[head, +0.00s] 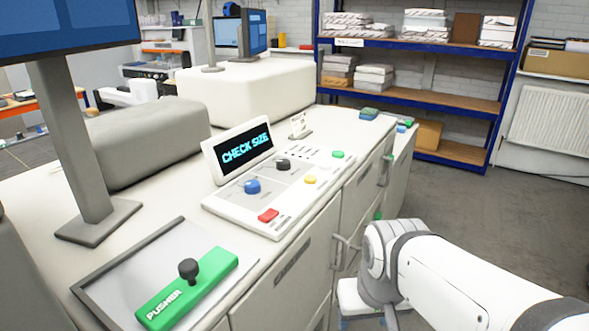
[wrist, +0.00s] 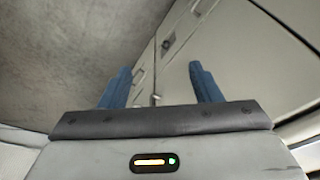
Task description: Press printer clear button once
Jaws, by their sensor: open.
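The printer control panel (head: 285,190) sits on the white machine top, with a tilted display (head: 240,150) reading "CHECK SIZE". On it are a red button (head: 268,215), a yellow button (head: 310,179), a green button (head: 338,154), a blue knob (head: 252,186) and a black knob (head: 283,164). The button labels are too small to read, so I cannot tell which is clear. My gripper (wrist: 160,85) is open and empty, its two blue fingers apart in the wrist view, facing cabinet fronts and floor. In the head view my arm is at the lower right, away from the panel.
A green pusher block (head: 188,288) with a black knob lies on a grey tray at the front left. A monitor stand (head: 75,150) rises at the left. Cabinet handles (head: 345,242) stick out near my arm. The floor at the right is clear before the blue shelf (head: 455,156).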

